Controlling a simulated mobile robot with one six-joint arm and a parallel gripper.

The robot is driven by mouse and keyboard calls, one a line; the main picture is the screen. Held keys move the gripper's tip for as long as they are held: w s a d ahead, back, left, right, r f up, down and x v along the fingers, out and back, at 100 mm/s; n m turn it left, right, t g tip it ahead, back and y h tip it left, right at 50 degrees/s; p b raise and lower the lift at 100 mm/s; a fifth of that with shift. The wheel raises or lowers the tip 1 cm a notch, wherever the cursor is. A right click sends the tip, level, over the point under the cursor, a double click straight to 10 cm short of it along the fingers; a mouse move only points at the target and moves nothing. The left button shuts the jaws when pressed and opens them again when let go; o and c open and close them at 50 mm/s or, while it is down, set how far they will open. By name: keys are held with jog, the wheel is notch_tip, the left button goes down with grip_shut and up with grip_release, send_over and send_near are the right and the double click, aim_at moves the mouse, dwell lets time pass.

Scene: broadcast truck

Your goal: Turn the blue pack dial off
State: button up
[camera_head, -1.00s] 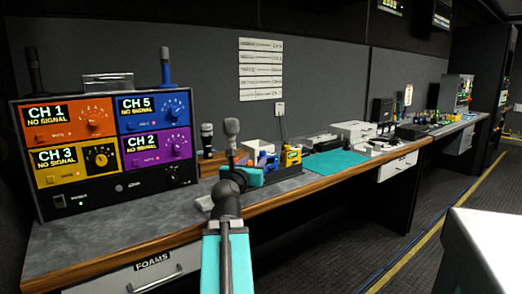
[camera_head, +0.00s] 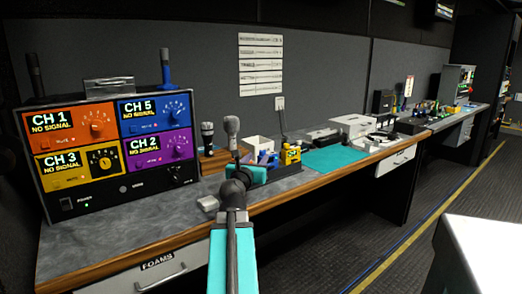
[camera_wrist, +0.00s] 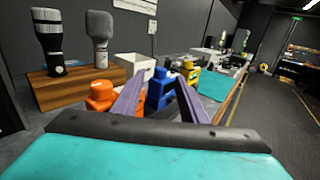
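The blue pack (camera_wrist: 158,90) stands between an orange pack (camera_wrist: 100,95) and a yellow pack (camera_wrist: 191,71) in the wrist view. Its dial cannot be made out clearly. In the head view the blue pack (camera_head: 268,159) is small and partly hidden behind my gripper, beside the yellow pack (camera_head: 290,154). My gripper (camera_wrist: 160,80) is open, with two purple fingers apart and nothing held. The blue pack shows between and beyond the fingers. Whether a finger touches it, I cannot tell.
Two microphones (camera_wrist: 99,38) stand in a wooden block (camera_wrist: 80,84) left of the packs. A white bin (camera_wrist: 137,66) is behind them. The channel monitor unit (camera_head: 115,150) stands at the left on the counter. A teal mat (camera_head: 338,160) lies right of the packs.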

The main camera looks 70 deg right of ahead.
aim_at(262, 152)
jog(key=shift+d, duration=0.55)
jog(key=shift+w+d+b, duration=0.15)
jog(key=shift+d+b, duration=0.1)
jog(key=shift+d, duration=0.95)
jog(key=shift+w+d+b, duration=0.1)
jog(key=shift+d+b, duration=0.15)
jog(key=shift+d, duration=0.9)
jog(key=c, duration=0.8)
jog(key=shift+a, duration=0.25)
grip_shut()
jog(key=shift+d, duration=0.25)
